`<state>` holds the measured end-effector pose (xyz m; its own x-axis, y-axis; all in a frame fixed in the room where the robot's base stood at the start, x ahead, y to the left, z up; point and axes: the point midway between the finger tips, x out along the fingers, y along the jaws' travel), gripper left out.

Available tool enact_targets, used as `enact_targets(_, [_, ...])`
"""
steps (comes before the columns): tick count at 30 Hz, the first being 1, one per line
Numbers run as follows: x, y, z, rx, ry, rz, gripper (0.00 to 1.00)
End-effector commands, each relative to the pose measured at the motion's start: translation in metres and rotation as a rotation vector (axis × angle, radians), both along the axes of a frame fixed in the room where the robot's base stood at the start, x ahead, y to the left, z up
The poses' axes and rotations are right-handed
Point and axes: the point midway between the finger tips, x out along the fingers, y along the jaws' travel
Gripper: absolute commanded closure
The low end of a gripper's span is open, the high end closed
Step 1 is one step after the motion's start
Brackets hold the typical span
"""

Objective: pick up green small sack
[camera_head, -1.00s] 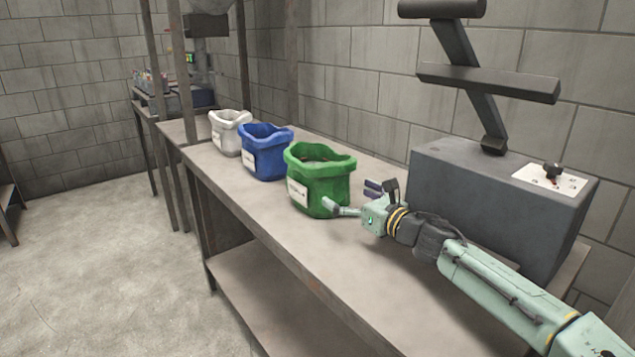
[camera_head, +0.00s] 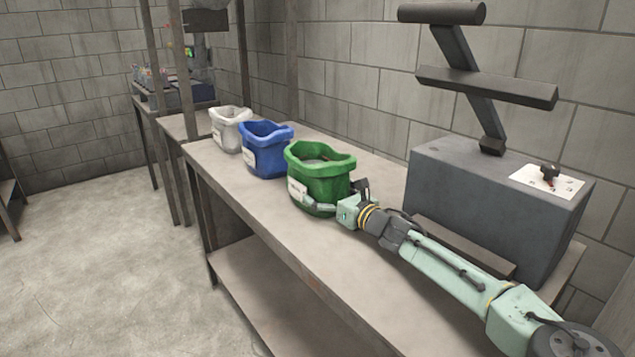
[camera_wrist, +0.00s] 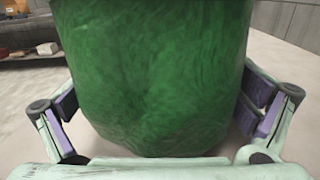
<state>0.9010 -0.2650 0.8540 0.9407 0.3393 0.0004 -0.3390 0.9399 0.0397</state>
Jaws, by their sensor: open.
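The green small sack (camera_head: 318,185) stands upright on the workbench with its top open and a white label on its front. In the wrist view the green sack (camera_wrist: 155,75) fills the middle, between the two fingers. My gripper (camera_head: 335,200) is at the sack's near lower side. The wrist view shows my gripper (camera_wrist: 160,118) open, with one finger on each side of the sack. A narrow gap shows beside the right finger; whether the left finger touches the sack is hard to tell. The far side of the sack is hidden.
A blue sack (camera_head: 265,152) and a white sack (camera_head: 229,130) stand farther along the workbench (camera_head: 290,232). A grey machine (camera_head: 488,205) with a dark upright arm stands at the right, close to my arm. The bench front is clear.

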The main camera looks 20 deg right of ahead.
Motion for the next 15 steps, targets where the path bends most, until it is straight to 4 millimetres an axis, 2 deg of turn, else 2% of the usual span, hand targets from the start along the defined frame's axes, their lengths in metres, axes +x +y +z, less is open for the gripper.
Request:
enact_targets(2, [-0.0002, 0.0, -0.0002, 0.0, 0.0, 0.0, 0.01])
enact_targets(15, [-0.0005, 0.0001, 0.0, 0.0, 0.0, 0.001, 0.3])
